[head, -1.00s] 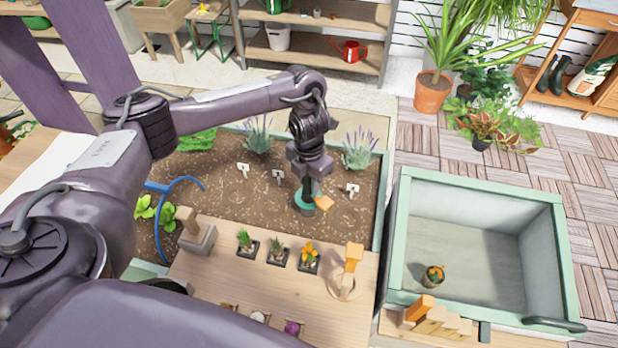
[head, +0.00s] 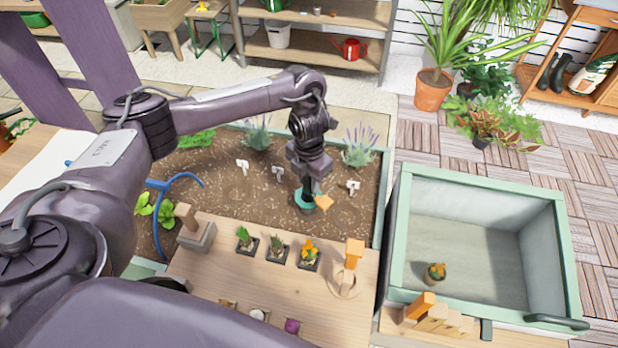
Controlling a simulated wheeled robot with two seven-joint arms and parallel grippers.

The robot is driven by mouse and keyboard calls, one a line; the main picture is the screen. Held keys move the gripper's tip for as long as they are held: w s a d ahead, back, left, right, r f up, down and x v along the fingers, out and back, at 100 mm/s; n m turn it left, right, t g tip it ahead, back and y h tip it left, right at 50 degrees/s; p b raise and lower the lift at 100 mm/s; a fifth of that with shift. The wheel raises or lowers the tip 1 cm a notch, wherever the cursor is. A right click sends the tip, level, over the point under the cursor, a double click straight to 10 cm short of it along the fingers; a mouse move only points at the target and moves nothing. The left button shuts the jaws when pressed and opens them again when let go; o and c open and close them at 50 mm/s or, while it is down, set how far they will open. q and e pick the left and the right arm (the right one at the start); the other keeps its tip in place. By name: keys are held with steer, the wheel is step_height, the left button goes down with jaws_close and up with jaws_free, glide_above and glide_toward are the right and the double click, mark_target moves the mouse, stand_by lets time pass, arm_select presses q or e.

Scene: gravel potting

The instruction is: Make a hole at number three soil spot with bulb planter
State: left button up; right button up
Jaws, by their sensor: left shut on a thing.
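My left gripper (head: 309,184) points down over the soil bed (head: 225,205) and is shut on the bulb planter (head: 304,205). The planter has a teal-green ring at its lower part and an orange piece beside it. It stands upright at the soil, in front of and left of the rightmost white marker (head: 353,187). Two more white markers, one left (head: 243,166) and one in the middle (head: 278,173), stand in the bed. Their numbers are too small to read. I cannot tell how deep the planter sits. My right gripper is not in view.
A wooden board (head: 240,270) in front of the bed holds several small potted plants and bulbs. A green-framed bin (head: 480,245) stands at the right with a small pot inside. A blue hose loop (head: 190,180) lies at the bed's left. Lavender (head: 358,150) grows behind the markers.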

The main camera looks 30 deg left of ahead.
mark_target(309, 191)
arm_select(q)
steer(key=shift+f+b, duration=2)
steer(key=shift+f, duration=0.65)
steer(key=shift+r+p, duration=2.2)
steer(key=shift+r, duration=0.7)
steer(key=shift+r+p, duration=2.15)
steer(key=shift+r, duration=0.15)
